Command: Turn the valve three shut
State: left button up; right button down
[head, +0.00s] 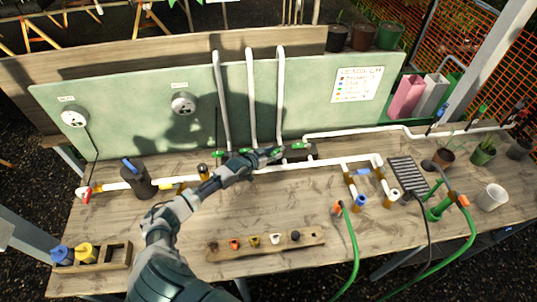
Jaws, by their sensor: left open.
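Three upright white pipes stand against the green board, with small green valve handles near their feet. The left handle (245,151) is close above my gripper. The right handle (300,146) sits by a dark block at the foot of the right upright pipe (281,95). My left gripper (258,158) is open, low over the white pipe run, at the middle of the valve row. It partly hides the middle valve and the pipe there. I cannot tell whether it touches a handle, nor read any valve numbers. My right gripper is out of view.
A black pot (139,181) stands left on the wooden bench (200,225). A wooden strip (220,252) with several small fittings lies in front. Green hoses (353,245) cross the right front edge. A white cup (492,197) stands far right.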

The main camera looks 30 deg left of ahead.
pick_arm(q)
jog(key=v, duration=1.1)
jog(key=shift+s+a, duration=0.3)
jog(key=shift+d+r, duration=0.1)
